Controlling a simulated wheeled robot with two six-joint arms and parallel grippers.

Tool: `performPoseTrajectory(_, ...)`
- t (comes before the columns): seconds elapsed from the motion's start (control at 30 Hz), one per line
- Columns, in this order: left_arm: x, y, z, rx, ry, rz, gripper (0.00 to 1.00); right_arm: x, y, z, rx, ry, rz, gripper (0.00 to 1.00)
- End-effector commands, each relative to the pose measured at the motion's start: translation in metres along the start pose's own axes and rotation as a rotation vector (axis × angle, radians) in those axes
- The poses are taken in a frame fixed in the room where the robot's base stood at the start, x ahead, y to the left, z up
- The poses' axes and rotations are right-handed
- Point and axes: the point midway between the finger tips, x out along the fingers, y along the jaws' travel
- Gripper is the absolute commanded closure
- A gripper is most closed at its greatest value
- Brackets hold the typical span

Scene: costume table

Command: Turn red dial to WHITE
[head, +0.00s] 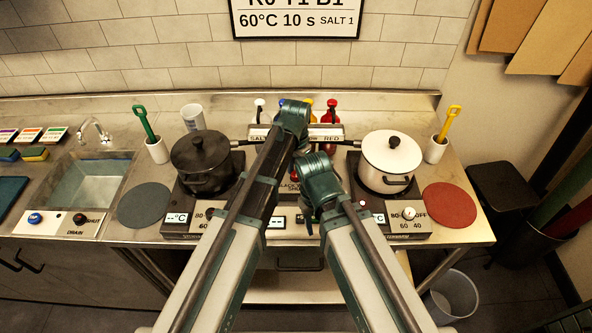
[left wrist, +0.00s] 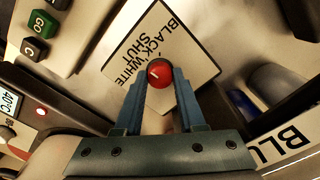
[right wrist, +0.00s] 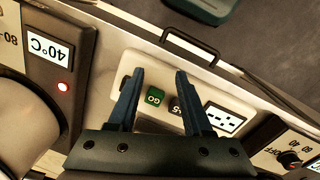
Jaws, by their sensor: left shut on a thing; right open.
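The red dial (left wrist: 160,70) shows in the left wrist view, a round knob with a short white mark, on a white plate (left wrist: 192,72) lettered BLACK, WHITE and SHUT. My left gripper (left wrist: 161,79) is shut on the dial, one finger on each side. Which word the mark points at I cannot tell.
A black pot (head: 202,160) stands left and a white pot (head: 391,158) right, each on a heater with a knob. Bottles with coloured tops (head: 332,108) stand behind my arms. My two wrists are close together. A round red mat (head: 450,205) lies at the right.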

Motion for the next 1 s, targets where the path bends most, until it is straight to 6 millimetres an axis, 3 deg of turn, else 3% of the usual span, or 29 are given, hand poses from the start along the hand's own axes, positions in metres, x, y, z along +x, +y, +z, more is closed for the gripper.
performPoseTrajectory(0.6, 0.0001, 0.0, 0.0001, -0.486, 0.0, 0.0, 1.0, 0.0001, 0.0, 0.0, 0.0, 0.0, 0.0, 0.5)
performPoseTrajectory(1.0, 0.0001, 0.0001, 0.0002, -0.676, 0.0, 0.0, 1.0, 0.0001, 0.0, 0.0, 0.0, 0.0, 0.0, 0.5)
